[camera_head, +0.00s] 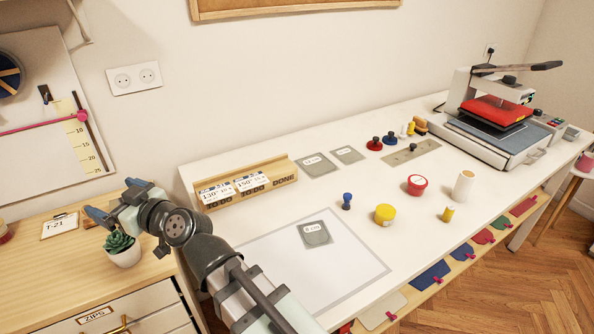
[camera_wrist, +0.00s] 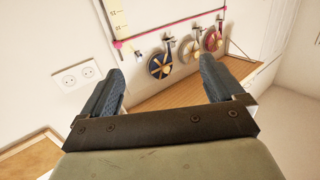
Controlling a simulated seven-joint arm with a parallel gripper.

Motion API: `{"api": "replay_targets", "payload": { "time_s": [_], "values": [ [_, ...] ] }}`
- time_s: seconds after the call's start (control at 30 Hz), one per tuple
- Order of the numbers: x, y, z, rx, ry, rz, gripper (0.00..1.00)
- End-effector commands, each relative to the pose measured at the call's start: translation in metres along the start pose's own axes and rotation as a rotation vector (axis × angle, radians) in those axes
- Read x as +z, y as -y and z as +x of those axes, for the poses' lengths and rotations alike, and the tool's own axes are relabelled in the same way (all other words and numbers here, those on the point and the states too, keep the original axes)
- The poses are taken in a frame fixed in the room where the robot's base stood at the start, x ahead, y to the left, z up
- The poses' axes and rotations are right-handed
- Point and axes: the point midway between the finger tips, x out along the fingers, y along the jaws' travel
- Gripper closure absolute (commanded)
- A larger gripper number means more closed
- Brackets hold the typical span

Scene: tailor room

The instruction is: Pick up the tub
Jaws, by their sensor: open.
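Two short round tubs stand on the white table: a yellow one (camera_head: 385,214) right of the middle and a red one with a pale label on its lid (camera_head: 417,185) just behind it. I cannot tell which one the task names. My gripper (camera_head: 114,200) is far to the left, over the wooden cabinet near the potted plant, well away from both tubs. In the wrist view its two blue-grey fingers (camera_wrist: 161,72) are spread wide with nothing between them. Neither tub shows in the wrist view.
Near the tubs stand a small blue-topped stamp (camera_head: 347,201), a yellow spool (camera_head: 448,214) and a white cylinder (camera_head: 463,186). A wooden rack (camera_head: 246,186) and a heat press (camera_head: 496,112) stand farther back. A potted plant (camera_head: 122,250) is close below my gripper.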

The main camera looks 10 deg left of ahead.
Motion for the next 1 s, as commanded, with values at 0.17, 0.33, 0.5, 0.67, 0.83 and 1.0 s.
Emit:
{"api": "replay_targets", "payload": {
  "time_s": [0.17, 0.33, 0.5, 0.67, 0.83, 1.0],
  "values": [
    [0.004, -0.040, 0.002, 0.012, 0.062, -0.080, 0.05],
    [0.009, -0.084, -0.002, 0.024, 0.138, -0.165, 0.05],
    [0.016, -0.149, -0.015, 0.041, 0.255, -0.269, 0.05],
    [0.026, -0.218, -0.041, 0.053, 0.396, -0.361, 0.05],
    [0.035, -0.292, -0.083, 0.064, 0.557, -0.434, 0.05],
    [0.043, -0.363, -0.137, 0.067, 0.727, -0.476, 0.05]
  ]
}}
